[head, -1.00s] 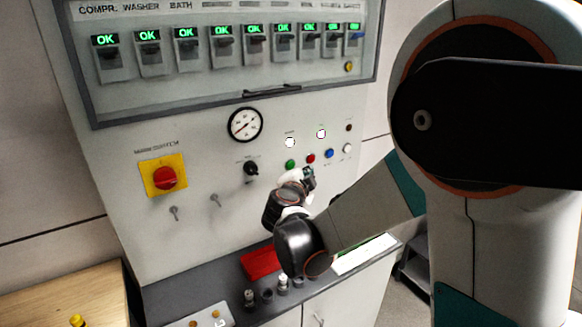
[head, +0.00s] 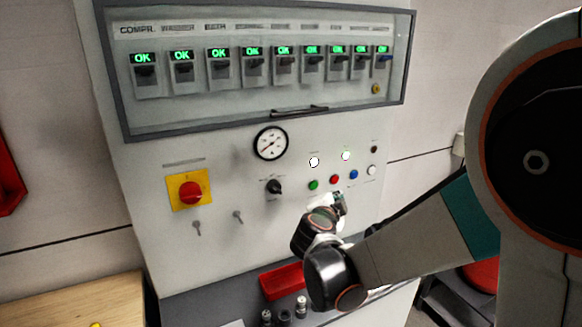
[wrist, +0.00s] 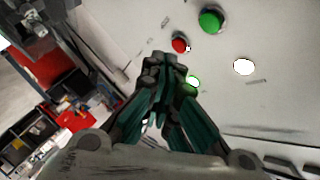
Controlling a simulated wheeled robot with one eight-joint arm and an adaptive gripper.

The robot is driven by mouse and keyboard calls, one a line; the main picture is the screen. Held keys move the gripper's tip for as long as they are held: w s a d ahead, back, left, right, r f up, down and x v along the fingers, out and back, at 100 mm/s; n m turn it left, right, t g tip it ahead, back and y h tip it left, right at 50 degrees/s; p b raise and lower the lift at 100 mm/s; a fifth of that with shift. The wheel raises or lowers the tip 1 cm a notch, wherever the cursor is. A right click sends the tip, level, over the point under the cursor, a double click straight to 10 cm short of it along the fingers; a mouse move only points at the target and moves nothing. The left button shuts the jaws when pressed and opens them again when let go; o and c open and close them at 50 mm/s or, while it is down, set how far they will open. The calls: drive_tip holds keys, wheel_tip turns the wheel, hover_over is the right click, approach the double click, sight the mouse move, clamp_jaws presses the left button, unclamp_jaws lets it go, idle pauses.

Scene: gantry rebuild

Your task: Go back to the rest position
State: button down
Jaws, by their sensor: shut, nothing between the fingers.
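My gripper (wrist: 165,70) is shut and empty in the wrist view, its dark fingertips together in front of the panel. In the head view my gripper (head: 338,203) is small and partly hidden by my wrist, just below the row of push buttons on the control panel (head: 240,240). In the wrist view a red button (wrist: 180,45) and a green button (wrist: 211,19) lie beyond the fingertips. I cannot tell how far the fingertips are from the panel. In the head view the green button (head: 313,185), red button (head: 335,180) and blue button (head: 354,174) are uncovered.
A glazed cover (head: 250,100) encloses several breakers with green OK displays. A gauge (head: 270,143), a black selector (head: 274,187) and a red main switch (head: 190,190) are on the panel. A red block (head: 281,280) lies on the ledge. A wooden table (head: 70,302) stands at left.

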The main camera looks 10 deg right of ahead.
drive_tip(key=s+f+n+g+y+b, duration=0.1)
drive_tip(key=s+f+n+g+y, duration=0.1)
drive_tip(key=s+n, duration=0.6)
drive_tip(key=s+a+f+n+g+y+b, duration=0.1)
drive_tip(key=s+n+g+y, duration=0.3)
drive_tip(key=s, duration=1.9)
drive_tip(key=f+n, duration=0.1)
drive_tip(key=n, duration=0.3)
drive_tip(key=shift+f+y+b, duration=0.2)
drive_tip(key=shift+y+b, duration=0.2)
drive_tip(key=shift+s+a, duration=0.1)
